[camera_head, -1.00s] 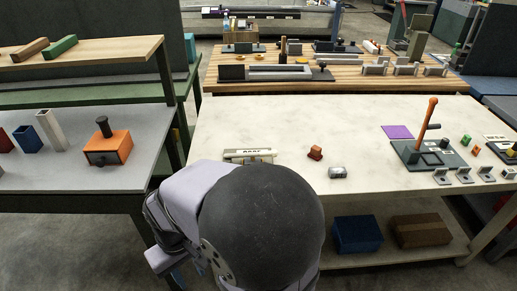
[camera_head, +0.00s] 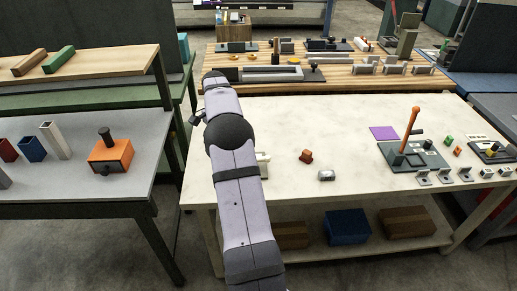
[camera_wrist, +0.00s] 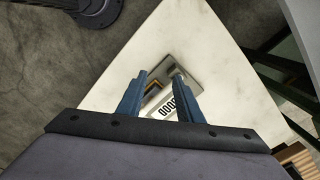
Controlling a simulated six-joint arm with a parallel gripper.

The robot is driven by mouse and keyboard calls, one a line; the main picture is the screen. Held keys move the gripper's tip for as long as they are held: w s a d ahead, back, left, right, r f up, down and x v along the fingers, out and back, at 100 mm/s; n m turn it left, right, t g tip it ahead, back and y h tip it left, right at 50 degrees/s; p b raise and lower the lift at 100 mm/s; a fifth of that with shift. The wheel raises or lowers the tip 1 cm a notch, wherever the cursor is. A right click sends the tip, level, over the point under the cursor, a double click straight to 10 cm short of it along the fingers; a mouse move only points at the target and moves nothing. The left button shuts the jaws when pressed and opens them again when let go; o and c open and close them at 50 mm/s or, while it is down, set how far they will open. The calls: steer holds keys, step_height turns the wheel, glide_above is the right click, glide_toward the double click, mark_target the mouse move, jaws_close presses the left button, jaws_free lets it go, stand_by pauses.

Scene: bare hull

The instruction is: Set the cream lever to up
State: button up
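My gripper (camera_wrist: 160,84) shows in the wrist view as two blue fingers, spread apart with nothing held. Beyond and between the fingertips lies a small panel device (camera_wrist: 183,76) on the pale table, with a grey plate, a dark and orange part, and a white label with dark marks. In the head view my arm hides most of this device, and only a pale edge (camera_head: 263,166) shows right of the arm. I cannot clearly make out a cream lever or its position. The fingers in the head view are hidden or too small to tell.
On the white table (camera_head: 290,120) are a red-brown block (camera_head: 306,156), a small metal cylinder (camera_head: 326,175), a purple square (camera_head: 383,133) and an orange-handled lever (camera_head: 409,129) on a dark plate. An orange box (camera_head: 110,155) stands on the left bench. The table's middle is mostly clear.

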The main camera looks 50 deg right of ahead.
steer(key=s+d+m+p, duration=0.1)
steer(key=d+m, duration=0.1)
steer(key=d, duration=0.2)
steer(key=s+d+m+p, duration=0.1)
steer(key=s+d+m, duration=0.1)
steer(key=d, duration=0.2)
steer(key=s+d+m+p, duration=0.1)
steer(key=s+d+m, duration=0.1)
steer(key=d+m, duration=0.1)
steer(key=shift+s+d, duration=0.15)
steer(key=shift+d, duration=0.55)
steer(key=shift+f+p, duration=0.85)
steer(key=shift+f, duration=2.8)
steer(key=shift+c, duration=0.4)
jaws_close()
